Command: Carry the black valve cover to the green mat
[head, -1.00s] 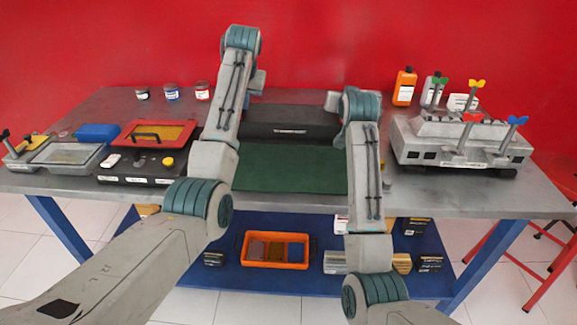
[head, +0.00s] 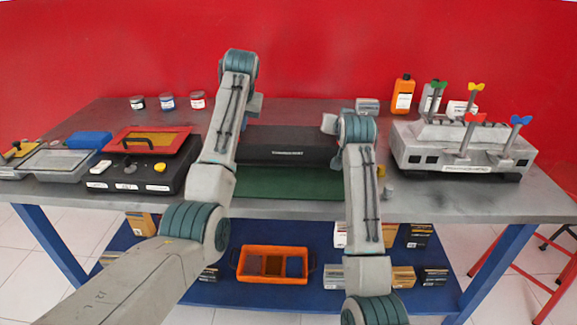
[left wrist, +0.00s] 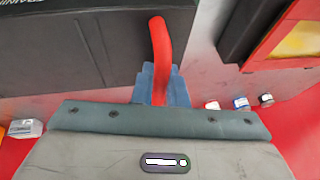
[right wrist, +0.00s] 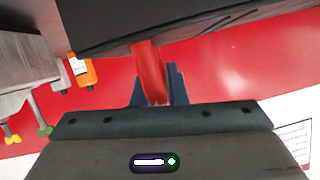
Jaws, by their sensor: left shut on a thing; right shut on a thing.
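The black valve cover (head: 280,148) is a long dark box shape with a pale label on its front. It spans between my two arms, over the rear part of the green mat (head: 290,185); I cannot tell whether it touches the mat. The mat's front strip shows. My left gripper (left wrist: 160,88) is shut on a red handle (left wrist: 160,45) at one end of the cover (left wrist: 60,45). My right gripper (right wrist: 157,90) is shut on a red handle (right wrist: 149,65) at the other end of the cover (right wrist: 180,25). In the head view my arms hide most of both grippers.
On the left stand a black box with a red-framed tray (head: 150,140) and a grey tray (head: 60,162). The grey engine block (head: 462,148) with coloured wing bolts stands on the right. Jars (head: 167,102) and an orange bottle (head: 403,93) line the back. A blue shelf lies below.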

